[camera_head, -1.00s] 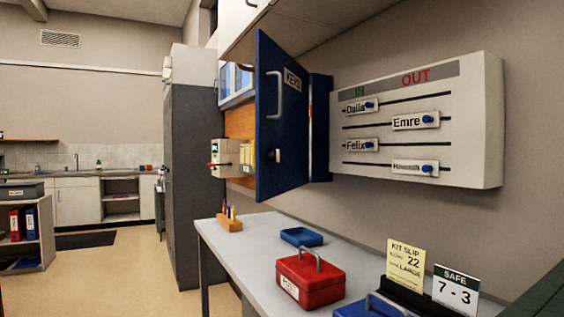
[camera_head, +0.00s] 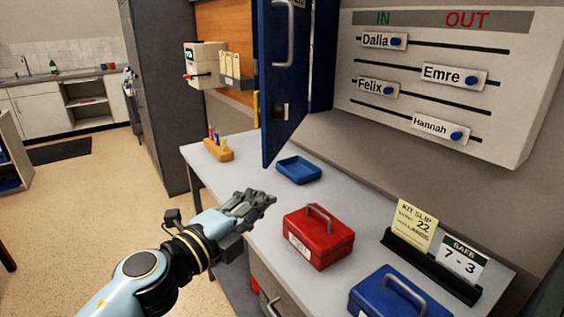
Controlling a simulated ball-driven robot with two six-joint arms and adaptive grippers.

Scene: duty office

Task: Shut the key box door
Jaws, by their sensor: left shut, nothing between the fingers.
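The blue key box door (camera_head: 276,120) stands open, sticking out from the wall at the top middle of the head view. It has a grey handle and a small latch plate below it. The blue key box body (camera_head: 321,60) is on the wall just right of the door, mostly hidden by it. My left gripper (camera_head: 268,198) is shut and empty, over the desk's front edge, below and in front of the door and apart from it. My right gripper is not in view.
A red cash box (camera_head: 318,240), a blue cash box (camera_head: 385,296), a blue tray (camera_head: 298,170) and a wooden pen block (camera_head: 219,149) stand on the grey desk (camera_head: 255,170). A card holder (camera_head: 428,262) is at the right. An in-out board (camera_head: 440,80) hangs on the wall.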

